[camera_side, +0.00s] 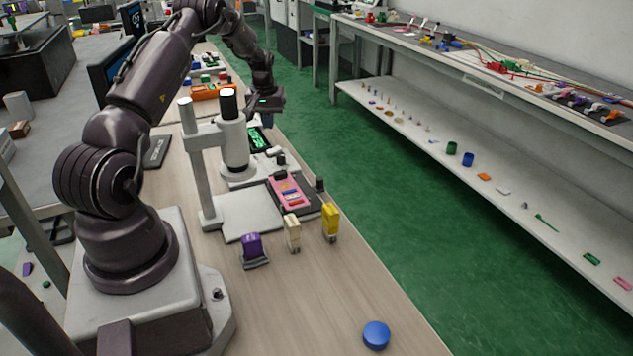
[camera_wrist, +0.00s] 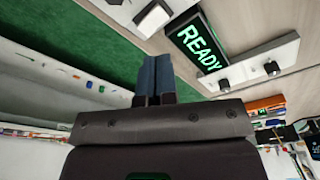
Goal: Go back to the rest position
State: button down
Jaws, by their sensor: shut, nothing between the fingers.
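My gripper (camera_wrist: 153,82) is shut and empty in the wrist view, its two blue-grey fingers pressed together. In the side view my arm reaches toward the back of the bench, and the fingertips are hard to make out there. The gripper is near a small display with green text (camera_side: 259,139); in the wrist view this display (camera_wrist: 198,45) reads READY. The lever fixtures stand at the front of the bench: a purple one (camera_side: 251,246), a cream one (camera_side: 292,232) and a yellow one (camera_side: 330,221).
A grey press-like stand (camera_side: 232,135) rises mid-bench, with a pink panel (camera_side: 290,192) beside it. A blue round button (camera_side: 376,335) is on the front bench. An orange bin (camera_side: 212,91) stands farther back. Shelves with small parts (camera_side: 470,170) line the right, across a green floor.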

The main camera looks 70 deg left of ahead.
jog(key=w+d+r+m+t, duration=0.1)
jog(key=w+d+r+m, duration=0.15)
jog(key=d+r, duration=0.8)
jog(key=w+d+r+m+t, duration=0.1)
jog(key=d+r+m, duration=0.2)
jog(key=d+r, duration=0.8)
jog(key=s+d+r+m+t, duration=0.1)
jog(key=s+d+r, duration=0.15)
jog(key=d, duration=0.35)
jog(key=s+d+r+m, duration=0.1)
jog(key=s+d+m, duration=0.15)
jog(key=d, duration=0.45)
jog(key=s+d+m+t+h, duration=0.1)
jog(key=s+d+m, duration=0.2)
jog(key=s+d, duration=0.5)
jog(key=s, duration=0.4)
jog(key=shift+s+d+f+t+h, duration=0.15)
jog(key=shift+d+f+t+h, duration=0.15)
jog(key=shift+d+f, duration=0.1)
